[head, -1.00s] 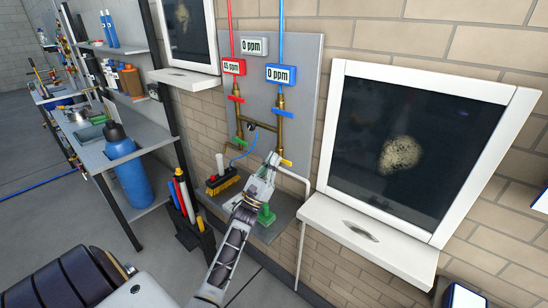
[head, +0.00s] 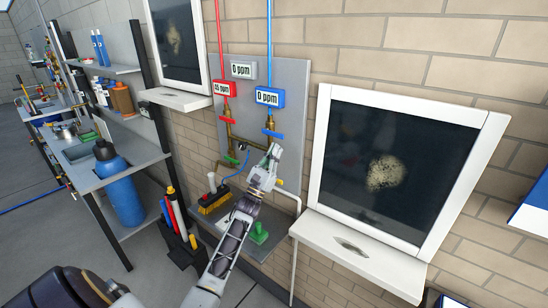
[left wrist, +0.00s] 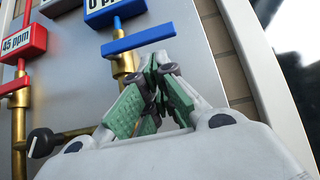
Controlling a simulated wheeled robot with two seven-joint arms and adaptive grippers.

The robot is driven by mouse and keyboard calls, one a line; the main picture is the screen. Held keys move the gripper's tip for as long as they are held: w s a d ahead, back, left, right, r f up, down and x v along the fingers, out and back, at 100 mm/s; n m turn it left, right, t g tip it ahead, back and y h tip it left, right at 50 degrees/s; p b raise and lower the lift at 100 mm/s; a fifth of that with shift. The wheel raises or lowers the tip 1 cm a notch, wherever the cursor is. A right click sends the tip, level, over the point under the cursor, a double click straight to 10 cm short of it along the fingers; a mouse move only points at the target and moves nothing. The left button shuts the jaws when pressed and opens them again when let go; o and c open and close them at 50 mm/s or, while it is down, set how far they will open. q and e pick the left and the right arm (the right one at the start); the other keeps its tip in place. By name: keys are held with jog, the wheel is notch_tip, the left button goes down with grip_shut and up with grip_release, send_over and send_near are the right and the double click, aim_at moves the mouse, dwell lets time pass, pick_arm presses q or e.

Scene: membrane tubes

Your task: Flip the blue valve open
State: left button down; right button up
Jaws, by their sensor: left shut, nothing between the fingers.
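The blue valve handle (head: 272,134) is a flat bar lying crosswise on the brass pipe under the blue "0 ppm" display (head: 269,97). The left wrist view also shows the blue handle (left wrist: 141,40), slanting up to the right, just beyond my fingertips. My left gripper (head: 275,149) is shut and empty, its tips just below the right part of the handle. In the left wrist view its green-padded fingers (left wrist: 160,56) meet at the tips and hide part of the brass pipe. I cannot tell whether they touch the handle. My right gripper is not in view.
A red valve handle (head: 224,116) sits on the pipe to the left, under a red display (head: 223,89). A brush (head: 214,200) and a green object (head: 258,233) are on the ledge below. A white-framed window (head: 312,170) with a sill stands to the right.

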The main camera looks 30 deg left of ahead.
pick_arm(q)
jog(key=shift+r, duration=0.7)
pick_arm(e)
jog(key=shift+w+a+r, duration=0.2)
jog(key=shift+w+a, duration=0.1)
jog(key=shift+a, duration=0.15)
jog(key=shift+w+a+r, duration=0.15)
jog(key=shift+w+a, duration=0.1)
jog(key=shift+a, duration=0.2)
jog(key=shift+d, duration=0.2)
